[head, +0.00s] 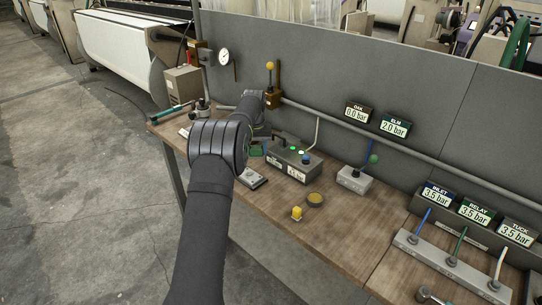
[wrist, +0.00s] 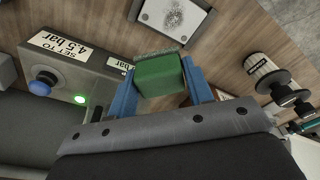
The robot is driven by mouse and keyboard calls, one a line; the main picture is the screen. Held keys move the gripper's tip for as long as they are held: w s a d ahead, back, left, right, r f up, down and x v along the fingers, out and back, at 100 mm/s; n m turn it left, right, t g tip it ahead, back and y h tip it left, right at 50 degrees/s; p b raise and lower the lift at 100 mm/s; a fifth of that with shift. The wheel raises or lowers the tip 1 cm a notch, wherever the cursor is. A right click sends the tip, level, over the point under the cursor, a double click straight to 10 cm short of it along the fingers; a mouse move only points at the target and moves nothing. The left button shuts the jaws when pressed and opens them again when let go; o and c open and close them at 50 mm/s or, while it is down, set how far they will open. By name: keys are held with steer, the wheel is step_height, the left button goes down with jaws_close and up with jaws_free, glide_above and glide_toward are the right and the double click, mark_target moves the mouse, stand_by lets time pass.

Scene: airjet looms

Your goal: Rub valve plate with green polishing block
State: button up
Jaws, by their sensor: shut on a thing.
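The green polishing block (wrist: 160,77) is held between the two blue fingers of my gripper (wrist: 165,92) in the wrist view. A grey rough layer shows along one edge of the block. The valve plate (wrist: 190,20) is a light plate with a dark, fingerprint-like smudge, at the top of the wrist view and apart from the block in the picture. In the head view the plate (head: 252,180) lies on the bench beside my arm. A bit of green, likely the block (head: 256,151), shows just behind it. The height of the block above the bench is unclear.
A yellow piece (head: 296,213) and a round tin (head: 316,200) lie in front. A small lever box (head: 354,179) stands farther right. White-labelled cylindrical parts (wrist: 262,72) stand on the plate's other side.

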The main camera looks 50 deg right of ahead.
mark_target(252, 173)
steer(key=shift+w+f, duration=0.15)
steer(key=shift+w, duration=0.25)
steer(key=shift+f, duration=3.75)
steer(key=shift+a+f, duration=0.25)
steer(key=shift+a, duration=0.85)
steer(key=shift+c, duration=0.3)
steer(key=shift+a, duration=2.3)
steer(key=shift+d, duration=3.15)
steer(key=shift+d+r, duration=0.1)
steer(key=shift+d, duration=0.2)
steer(key=shift+a+r, duration=0.1)
steer(key=shift+r, duration=3.95)
